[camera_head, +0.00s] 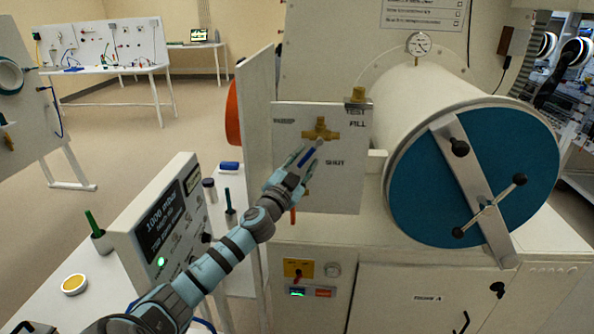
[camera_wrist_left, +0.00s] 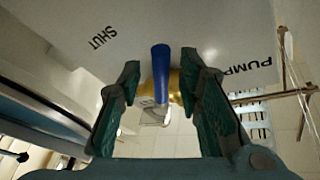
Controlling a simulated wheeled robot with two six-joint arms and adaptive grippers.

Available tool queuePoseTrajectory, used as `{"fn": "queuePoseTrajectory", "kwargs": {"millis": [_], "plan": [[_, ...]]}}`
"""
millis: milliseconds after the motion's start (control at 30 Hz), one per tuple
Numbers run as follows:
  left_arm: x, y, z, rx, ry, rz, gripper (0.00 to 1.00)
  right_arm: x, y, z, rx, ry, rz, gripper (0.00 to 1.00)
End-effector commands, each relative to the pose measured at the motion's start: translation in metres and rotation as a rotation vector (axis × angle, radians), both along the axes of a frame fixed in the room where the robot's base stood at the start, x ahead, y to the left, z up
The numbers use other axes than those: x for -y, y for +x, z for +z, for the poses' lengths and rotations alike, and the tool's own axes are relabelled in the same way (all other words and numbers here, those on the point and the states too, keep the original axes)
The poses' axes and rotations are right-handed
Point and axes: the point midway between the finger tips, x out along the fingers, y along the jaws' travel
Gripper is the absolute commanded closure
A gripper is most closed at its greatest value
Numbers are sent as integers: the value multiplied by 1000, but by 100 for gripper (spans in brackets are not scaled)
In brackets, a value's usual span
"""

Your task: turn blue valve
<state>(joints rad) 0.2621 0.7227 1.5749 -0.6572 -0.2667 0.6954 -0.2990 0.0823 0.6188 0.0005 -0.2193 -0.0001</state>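The blue valve handle (camera_head: 309,156) sits on a brass valve body (camera_head: 320,131) on a white panel (camera_head: 345,185), near the word SHUT. My left gripper (camera_head: 302,162) is at the panel, right at the handle. In the left wrist view the blue handle (camera_wrist_left: 161,72) stands between the two open fingers of my left gripper (camera_wrist_left: 161,80), with a gap showing on each side. Part of the brass body shows behind the handle. My right gripper is not in view.
A large cylinder with a blue door (camera_head: 425,190) and crossbar stands right of the panel. A pressure gauge (camera_head: 418,44) is above it. A red handle (camera_head: 293,216) hangs below the valve. A control box (camera_head: 170,225) stands at the lower left, beside my left arm.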

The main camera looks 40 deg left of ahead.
Motion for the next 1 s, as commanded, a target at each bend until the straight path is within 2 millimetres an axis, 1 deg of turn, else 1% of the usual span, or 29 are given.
{"fn": "queuePoseTrajectory", "kwargs": {"millis": [200, 300, 400, 500, 700, 733, 767, 800, 833, 867, 900, 933, 967, 1000], "plan": [[16, -55, -14, -6, 8, -5, 68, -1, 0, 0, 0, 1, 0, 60], [23, -79, -18, -6, 6, -6, 68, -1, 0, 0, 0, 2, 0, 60], [26, -94, -21, -3, 4, -2, 68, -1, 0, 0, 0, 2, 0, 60], [28, -101, -22, 0, 2, -3, 68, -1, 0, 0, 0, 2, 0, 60], [28, -102, -22, 1, -1, -2, 68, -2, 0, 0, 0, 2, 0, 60], [28, -102, -22, 1, -1, -2, 71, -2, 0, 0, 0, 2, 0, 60], [27, -102, -23, -1, -1, 0, 76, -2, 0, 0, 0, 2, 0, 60], [24, -102, -28, -12, -4, 9, 82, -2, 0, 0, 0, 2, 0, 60], [19, -102, -37, -30, -9, 23, 87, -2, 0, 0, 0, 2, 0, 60], [12, -103, -50, -58, -17, 43, 92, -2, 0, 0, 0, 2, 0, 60], [0, -105, -75, -113, -31, 79, 98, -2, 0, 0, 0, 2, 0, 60], [-11, -109, -101, -169, -45, 114, 100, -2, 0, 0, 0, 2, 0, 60], [-22, -115, -133, -236, -65, 152, 100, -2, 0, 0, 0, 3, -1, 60], [-36, -129, -184, -344, -96, 205, 100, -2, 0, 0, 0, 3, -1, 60]]}}
